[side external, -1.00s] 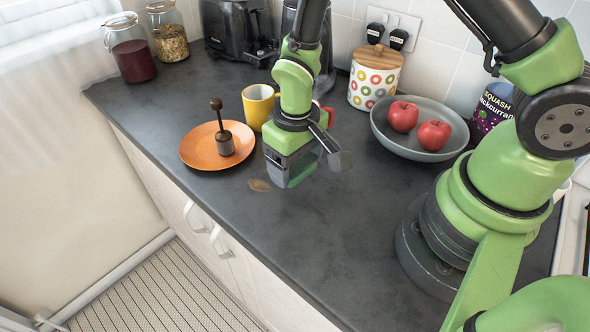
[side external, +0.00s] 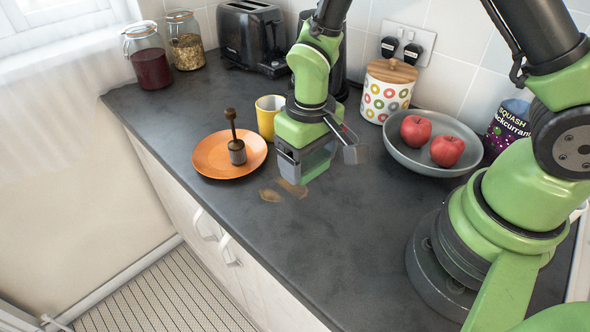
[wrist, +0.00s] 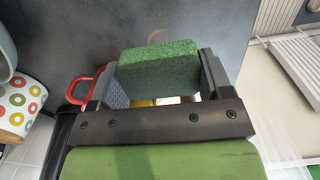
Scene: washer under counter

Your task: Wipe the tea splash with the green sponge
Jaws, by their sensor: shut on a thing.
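My gripper (side external: 304,166) is shut on the green sponge (wrist: 160,70), which spans between its two fingers in the wrist view. In the side external view the sponge (side external: 317,164) is partly hidden by the gripper and is low over the dark counter; I cannot tell if it touches. The tea splash shows as brown patches, one (side external: 270,195) left of the gripper and one (side external: 292,189) just in front of its lower edge. Part of the splash may be hidden by the gripper.
An orange plate (side external: 208,164) with a dark plunger-like tool (side external: 236,150) lies left of the gripper. A yellow mug (side external: 267,117) stands close behind. A grey bowl (side external: 400,155) with red apples is to the right. The counter (side external: 330,240) is clear in front.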

